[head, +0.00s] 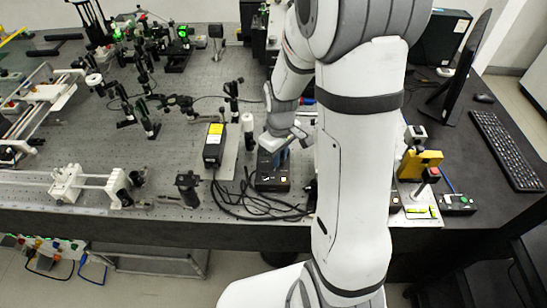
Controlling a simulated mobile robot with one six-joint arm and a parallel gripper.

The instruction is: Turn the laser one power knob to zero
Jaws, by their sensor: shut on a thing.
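A small black control box (272,182) sits near the front edge of the bench, just left of my arm, with cables beside it. My gripper (277,156) points down at the back part of this box and is shut on a knob there. The knob itself is hidden by the fingers, so its setting cannot be read. A laser unit (214,143) with a yellow label stands left of the box.
Black cables (245,203) loop in front of the box. A dark cylindrical post (187,189) stands to the left. Many optics mounts (145,115) crowd the left of the bench. A yellow block (419,163), a small button box (457,203), a monitor and a keyboard (507,150) are right of my arm.

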